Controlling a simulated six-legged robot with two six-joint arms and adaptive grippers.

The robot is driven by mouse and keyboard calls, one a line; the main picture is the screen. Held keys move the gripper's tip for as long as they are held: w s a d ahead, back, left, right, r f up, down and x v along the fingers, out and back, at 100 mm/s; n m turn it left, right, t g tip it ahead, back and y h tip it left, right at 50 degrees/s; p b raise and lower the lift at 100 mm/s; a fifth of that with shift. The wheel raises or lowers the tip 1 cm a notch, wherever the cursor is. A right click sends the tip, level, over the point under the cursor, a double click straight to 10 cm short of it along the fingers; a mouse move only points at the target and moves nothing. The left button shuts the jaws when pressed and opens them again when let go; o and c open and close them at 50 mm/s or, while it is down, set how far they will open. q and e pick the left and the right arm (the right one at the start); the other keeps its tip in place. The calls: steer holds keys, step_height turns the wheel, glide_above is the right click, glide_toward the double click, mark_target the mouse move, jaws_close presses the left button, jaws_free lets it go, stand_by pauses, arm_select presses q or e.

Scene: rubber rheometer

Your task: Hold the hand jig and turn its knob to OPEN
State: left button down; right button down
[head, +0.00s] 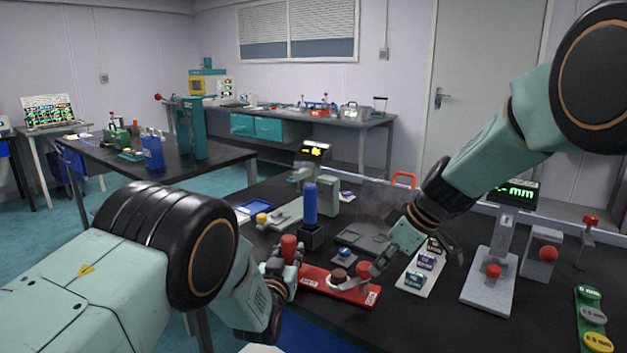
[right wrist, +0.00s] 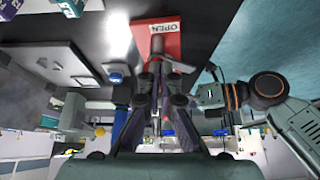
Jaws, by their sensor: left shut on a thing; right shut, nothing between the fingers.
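The hand jig is a red plate (head: 352,294) on the black bench in the head view, with a white label near each end. A red upright grip (head: 289,246) stands at its left end. My left gripper (head: 284,264) is shut on this grip. In the right wrist view the red plate (right wrist: 183,45) shows an OPEN label beyond my right gripper (right wrist: 160,70); the fingers partly hide the knob there.
A blue-handled tool (head: 310,205) stands behind the jig, with a small blue-topped piece (head: 344,253) nearer. A white strip with labelled blocks (head: 414,280) lies to the right.

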steer(key=shift+d+f, duration=0.1)
steer(key=shift+f, duration=0.05)
steer(key=shift+s+d, duration=0.1)
steer(key=shift+d, duration=0.2)
step_height(320, 180, up, 6)
stand_by(0.8)
steer(key=shift+s+a+f, duration=0.1)
steer(key=shift+s+f, duration=0.15)
steer(key=shift+f, duration=0.75)
steer(key=shift+s+a+f, duration=0.15)
steer(key=shift+s+f, duration=0.1)
steer(key=shift+f, duration=0.7)
steer(key=shift+s+a+f, duration=0.1)
steer(key=shift+s+f, duration=0.15)
steer(key=shift+f, duration=0.75)
